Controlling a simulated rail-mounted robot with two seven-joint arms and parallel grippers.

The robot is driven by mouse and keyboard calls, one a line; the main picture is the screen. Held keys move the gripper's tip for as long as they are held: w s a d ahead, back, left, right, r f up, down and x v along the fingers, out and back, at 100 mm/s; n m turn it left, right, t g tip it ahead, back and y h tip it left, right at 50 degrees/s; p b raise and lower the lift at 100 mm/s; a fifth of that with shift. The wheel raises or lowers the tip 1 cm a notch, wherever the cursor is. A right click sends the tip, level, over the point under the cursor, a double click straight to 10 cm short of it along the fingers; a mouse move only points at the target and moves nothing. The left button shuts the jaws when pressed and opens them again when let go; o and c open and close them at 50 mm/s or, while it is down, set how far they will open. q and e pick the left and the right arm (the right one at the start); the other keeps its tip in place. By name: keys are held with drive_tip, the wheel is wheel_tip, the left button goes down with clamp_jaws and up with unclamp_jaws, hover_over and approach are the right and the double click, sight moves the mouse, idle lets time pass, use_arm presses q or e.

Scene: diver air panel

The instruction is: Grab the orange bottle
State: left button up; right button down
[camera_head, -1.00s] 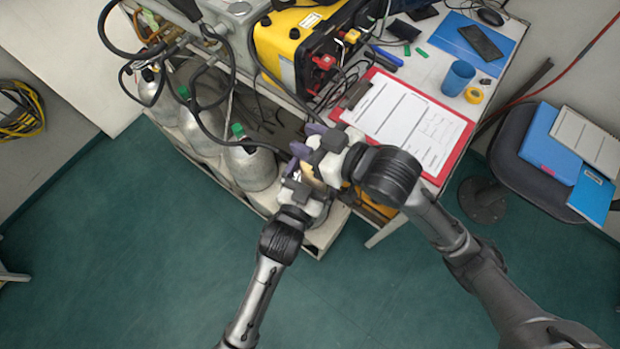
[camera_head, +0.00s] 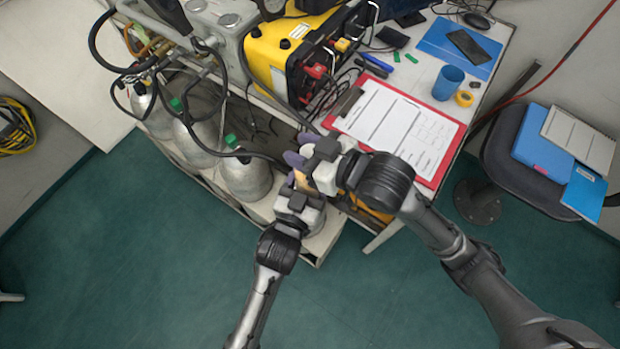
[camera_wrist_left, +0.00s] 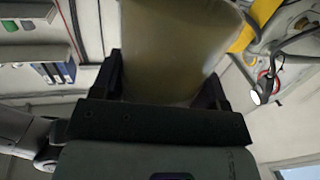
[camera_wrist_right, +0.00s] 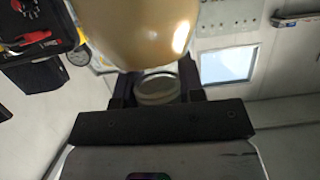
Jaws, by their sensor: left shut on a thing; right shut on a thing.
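The bottle, a dull tan-orange body, shows as a small patch (camera_head: 301,181) between my two grippers in the head view; most of it is hidden. My right gripper (camera_head: 301,163) is shut on it from the upper right. In the right wrist view the rounded bottle (camera_wrist_right: 140,32) has a paler ringed part between the fingers (camera_wrist_right: 156,92). My left gripper (camera_head: 295,188) is shut on it from below in the picture. In the left wrist view a wide tan body (camera_wrist_left: 176,45) fills the space between the fingers (camera_wrist_left: 165,90).
Grey cylinders (camera_head: 246,178) with green caps stand in a rack left of the grippers. A red clipboard (camera_head: 456,148), blue cup (camera_head: 446,84) and yellow machine (camera_head: 268,62) are on the bench. A chair (camera_head: 502,150) stands at right. The green floor (camera_head: 150,270) is clear.

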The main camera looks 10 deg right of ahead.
use_arm(q)
drive_tip(key=shift+c, duration=0.8)
use_arm(e)
drive_tip(key=c, duration=0.6)
unclamp_jaws()
drive_tip(key=shift+c, duration=0.2)
